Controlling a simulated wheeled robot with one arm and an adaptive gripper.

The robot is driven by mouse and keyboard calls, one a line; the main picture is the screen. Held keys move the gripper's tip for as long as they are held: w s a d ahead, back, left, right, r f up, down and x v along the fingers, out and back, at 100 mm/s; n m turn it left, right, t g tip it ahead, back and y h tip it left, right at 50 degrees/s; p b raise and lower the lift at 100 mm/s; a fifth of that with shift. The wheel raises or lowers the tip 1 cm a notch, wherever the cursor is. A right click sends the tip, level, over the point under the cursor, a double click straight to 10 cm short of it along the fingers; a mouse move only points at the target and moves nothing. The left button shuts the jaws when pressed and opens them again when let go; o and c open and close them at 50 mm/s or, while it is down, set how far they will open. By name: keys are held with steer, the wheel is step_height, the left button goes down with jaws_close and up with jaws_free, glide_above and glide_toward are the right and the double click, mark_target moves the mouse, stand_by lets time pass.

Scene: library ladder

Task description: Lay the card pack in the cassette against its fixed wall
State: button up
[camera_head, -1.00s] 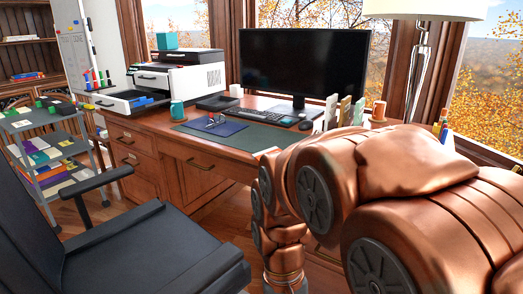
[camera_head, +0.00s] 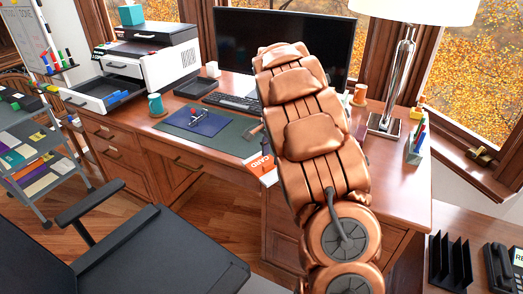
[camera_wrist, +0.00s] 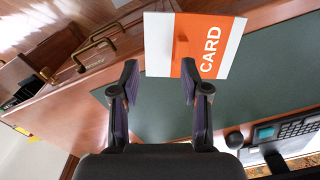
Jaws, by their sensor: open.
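The card pack (camera_wrist: 193,45), orange and white with the word CARD, lies just beyond my fingertips in the wrist view, by the desk's front edge. It also shows in the head view (camera_head: 262,167), partly hidden by my arm. My gripper (camera_wrist: 160,80) is open, its two dark fingers apart and pointing at the pack; I cannot tell whether they touch it. In the head view my arm hides the gripper. The pulled-out tray of the white printer, which looks like the cassette (camera_head: 80,101), is at the left end of the desk, with dark and blue parts inside.
The desk (camera_head: 225,160) carries a blue mat (camera_head: 205,125) with small tools, a teal mug (camera_head: 156,105), a keyboard (camera_head: 232,101), a monitor (camera_head: 240,45) and a lamp (camera_head: 405,75). An office chair (camera_head: 150,250) stands in front. A cart (camera_head: 35,160) is at the left.

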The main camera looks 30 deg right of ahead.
mark_target(269, 163)
steer(key=shift+m, duration=0.3)
steer(key=shift+w+d+f+p, duration=0.2)
steer(key=shift+w+f+p, duration=0.3)
steer(key=shift+f, duration=0.7)
steer(key=shift+w+d+f+p, duration=0.3)
steer(key=shift+w+f, duration=0.3)
steer(key=shift+f, duration=0.55)
steer(key=shift+w+d+f+p, duration=0.15)
steer(key=shift+w+f+p, duration=0.35)
steer(key=shift+f, duration=0.7)
jaws_close()
